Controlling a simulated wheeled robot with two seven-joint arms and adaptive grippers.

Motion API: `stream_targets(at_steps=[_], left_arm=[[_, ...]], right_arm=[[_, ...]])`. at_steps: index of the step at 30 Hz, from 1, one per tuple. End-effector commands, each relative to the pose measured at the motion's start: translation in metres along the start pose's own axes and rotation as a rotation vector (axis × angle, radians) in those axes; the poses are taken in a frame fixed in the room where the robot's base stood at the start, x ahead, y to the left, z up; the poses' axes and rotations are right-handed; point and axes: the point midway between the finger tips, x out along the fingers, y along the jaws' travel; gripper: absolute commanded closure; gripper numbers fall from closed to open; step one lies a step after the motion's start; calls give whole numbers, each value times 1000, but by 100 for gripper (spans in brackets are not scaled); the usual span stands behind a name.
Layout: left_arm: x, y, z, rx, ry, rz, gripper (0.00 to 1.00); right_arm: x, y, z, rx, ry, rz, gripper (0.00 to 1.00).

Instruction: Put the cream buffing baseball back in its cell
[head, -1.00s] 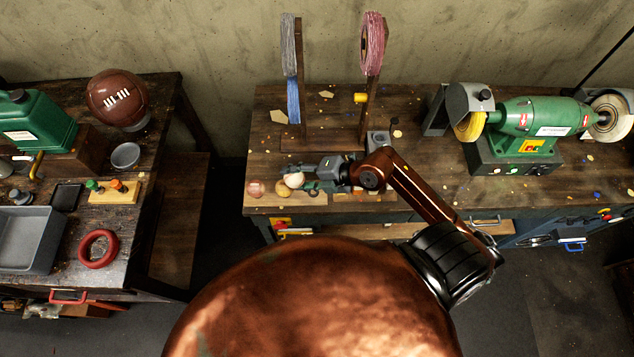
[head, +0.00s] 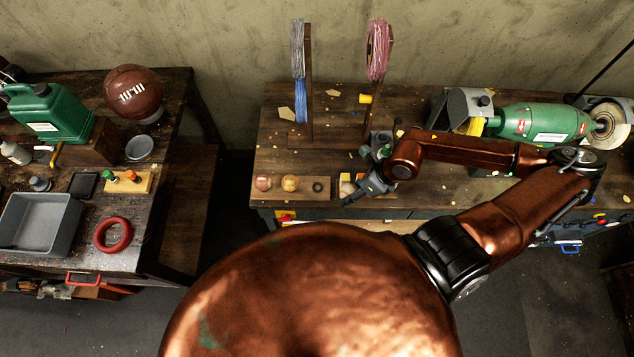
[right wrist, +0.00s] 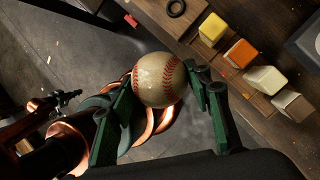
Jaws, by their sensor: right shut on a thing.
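The cream baseball (right wrist: 158,80) with red stitching is clamped between the fingers of my right gripper (right wrist: 162,92) in the right wrist view. In the head view my right gripper (head: 362,178) is over the front of the back bench, right of the wooden ball rack (head: 303,194); I cannot make out the held ball there. The rack holds a reddish ball (head: 263,183) and a tan-yellow ball (head: 289,183). Its right cell (head: 317,187) is empty and shows as a dark ring, also seen in the right wrist view (right wrist: 176,8). My left gripper is out of view.
A row of blocks, yellow (right wrist: 212,28), orange (right wrist: 240,53) and paler ones, stands right of the empty cell. A green grinder (head: 540,122) is at the right. The left bench holds a grey tray (head: 40,225) and a brown football (head: 132,92).

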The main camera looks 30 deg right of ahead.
Motion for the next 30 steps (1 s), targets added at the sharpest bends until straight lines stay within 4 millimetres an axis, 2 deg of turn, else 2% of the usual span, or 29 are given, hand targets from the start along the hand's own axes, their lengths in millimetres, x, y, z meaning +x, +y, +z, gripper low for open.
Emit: stream_targets(at_steps=[5,11,20,24,30], left_arm=[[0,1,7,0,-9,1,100],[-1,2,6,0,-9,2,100],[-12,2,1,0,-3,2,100],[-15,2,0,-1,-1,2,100],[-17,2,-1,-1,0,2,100]], right_arm=[[1,0,2,2,-2,1,72],[18,-5,22,2,-8,2,72],[66,-20,72,4,-6,3,72],[97,-28,80,5,-1,3,72],[121,-36,87,4,-2,0,72]])
